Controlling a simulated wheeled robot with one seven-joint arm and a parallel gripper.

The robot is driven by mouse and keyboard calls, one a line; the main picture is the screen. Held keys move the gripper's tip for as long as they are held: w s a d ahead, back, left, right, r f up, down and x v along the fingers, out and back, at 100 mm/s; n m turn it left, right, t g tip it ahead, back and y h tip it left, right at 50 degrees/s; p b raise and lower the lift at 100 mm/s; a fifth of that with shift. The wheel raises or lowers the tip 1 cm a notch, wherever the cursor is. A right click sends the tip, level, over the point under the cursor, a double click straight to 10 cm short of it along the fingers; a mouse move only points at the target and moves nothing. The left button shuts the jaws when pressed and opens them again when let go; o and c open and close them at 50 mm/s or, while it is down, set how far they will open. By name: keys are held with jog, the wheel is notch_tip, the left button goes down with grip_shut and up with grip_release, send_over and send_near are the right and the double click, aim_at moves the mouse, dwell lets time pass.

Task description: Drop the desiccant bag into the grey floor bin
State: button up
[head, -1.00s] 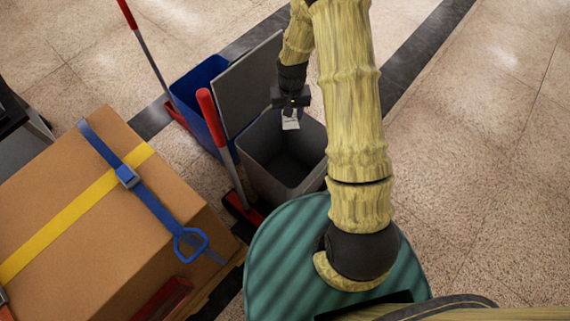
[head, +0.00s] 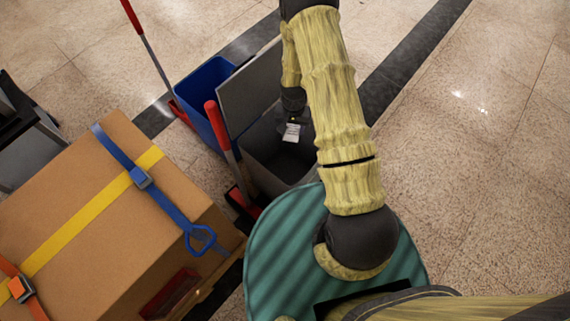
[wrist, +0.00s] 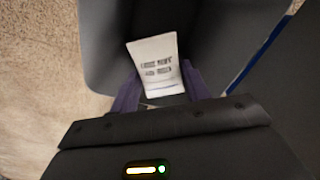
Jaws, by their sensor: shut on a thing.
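The desiccant bag (wrist: 155,65) is a small white packet with dark print. My gripper (wrist: 158,98) is shut on it, one finger on each side of its lower end. In the head view the bag (head: 291,132) shows as a white patch below my dark gripper, over the opening of the grey floor bin (head: 262,168). The bin's grey lid stands open at its back left. In the wrist view the bin's grey inside (wrist: 215,40) surrounds the bag. How deep the bag hangs is hard to tell.
A blue bin (head: 203,92) stands behind the lid. Red-handled poles (head: 218,130) stand at the grey bin's left. A strapped cardboard box (head: 90,230) fills the lower left. The speckled floor (head: 470,150) at the right is clear.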

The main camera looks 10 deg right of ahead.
notch_tip(320, 180, down, 5)
jog(key=b, duration=0.4)
jog(key=shift+f, duration=0.15)
jog(key=o, duration=1.1)
jog(key=shift+c, duration=0.2)
notch_tip(320, 180, up, 17)
jog(key=p, duration=0.4)
jog(key=shift+r, duration=0.2)
